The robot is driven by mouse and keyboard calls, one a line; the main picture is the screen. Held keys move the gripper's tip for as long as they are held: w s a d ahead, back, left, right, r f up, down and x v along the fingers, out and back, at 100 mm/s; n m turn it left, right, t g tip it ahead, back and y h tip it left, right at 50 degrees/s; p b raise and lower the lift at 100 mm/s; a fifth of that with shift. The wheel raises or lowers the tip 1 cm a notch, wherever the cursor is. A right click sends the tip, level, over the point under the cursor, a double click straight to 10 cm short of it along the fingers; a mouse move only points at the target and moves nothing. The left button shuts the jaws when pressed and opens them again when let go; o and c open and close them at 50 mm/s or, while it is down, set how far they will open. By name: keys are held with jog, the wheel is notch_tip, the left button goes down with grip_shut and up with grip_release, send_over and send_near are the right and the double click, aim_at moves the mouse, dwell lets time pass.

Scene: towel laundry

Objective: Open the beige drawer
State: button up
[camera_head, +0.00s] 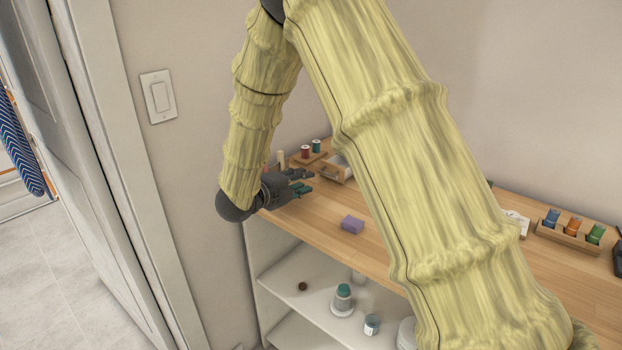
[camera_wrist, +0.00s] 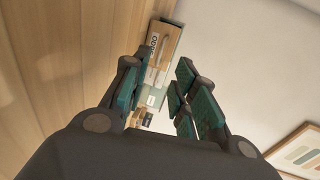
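I cannot make out a beige drawer with certainty in either view. My gripper (camera_head: 307,181) is over the left end of the wooden counter (camera_head: 322,233), its fingers pointing right. In the wrist view my gripper (camera_wrist: 157,98) is open, with a gap between its dark, green-padded fingers. Beyond that gap is a tan and grey-green box (camera_wrist: 160,65) with lettering. The gripper does not appear to hold anything. In the head view a small light-wood box (camera_head: 336,173) with a pale top lies just beyond the fingertips, partly hidden behind my arm.
Spools (camera_head: 311,149) stand behind the gripper. A rack of coloured items (camera_head: 572,232) is at the right. White shelves (camera_head: 310,283) below hold a bottle (camera_head: 342,298) and a jar (camera_head: 372,324). A wall is behind.

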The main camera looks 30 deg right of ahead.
jog(key=shift+v, duration=1.05)
